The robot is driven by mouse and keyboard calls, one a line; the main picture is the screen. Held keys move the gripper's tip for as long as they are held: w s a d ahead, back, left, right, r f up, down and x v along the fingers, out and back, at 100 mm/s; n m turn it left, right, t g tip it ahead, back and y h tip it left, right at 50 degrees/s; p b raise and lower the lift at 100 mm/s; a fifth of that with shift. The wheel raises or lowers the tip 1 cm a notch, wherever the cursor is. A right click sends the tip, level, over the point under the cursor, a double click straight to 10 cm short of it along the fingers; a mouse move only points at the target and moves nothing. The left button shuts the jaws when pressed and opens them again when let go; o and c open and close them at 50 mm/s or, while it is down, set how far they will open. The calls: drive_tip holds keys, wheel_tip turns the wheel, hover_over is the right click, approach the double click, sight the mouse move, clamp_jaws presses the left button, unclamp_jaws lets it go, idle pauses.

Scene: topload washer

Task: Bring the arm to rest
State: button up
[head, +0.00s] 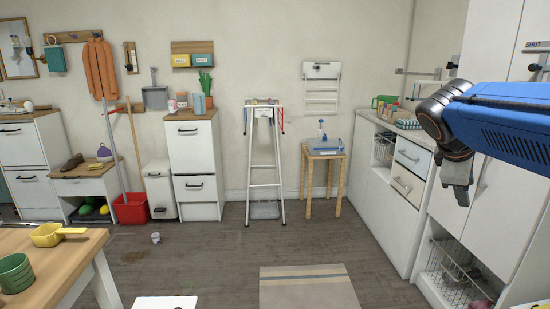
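My gripper (461,195) hangs pointing down at the right of the head view, below the dark wrist and the blue link of my arm. It is in front of the white cabinets and appears apart from them. Nothing shows held below it. Its fingers are seen too small and edge-on to tell whether they are open or shut.
Tall white cabinets (505,190) and a white counter (375,205) line the right. A wooden table (75,260) with a yellow scoop (55,234) and a green cup (15,272) is at lower left. A striped mat (308,290) lies on the open floor.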

drive_tip(key=s+a+f+m+y, duration=0.3)
drive_tip(key=s+a+f, duration=0.4)
drive_tip(key=f, duration=0.3)
drive_tip(key=s+a+f+m+y, duration=0.4)
drive_tip(key=s+a+f+m, duration=0.2)
drive_tip(key=s+a+f, duration=0.2)
wheel_tip(320, 180, down, 2)
drive_tip(key=shift+s+a+f+m+t, duration=0.1)
drive_tip(key=shift+s+a+m+t, duration=0.15)
drive_tip(key=shift+s, duration=0.95)
drive_tip(key=shift+d, duration=0.1)
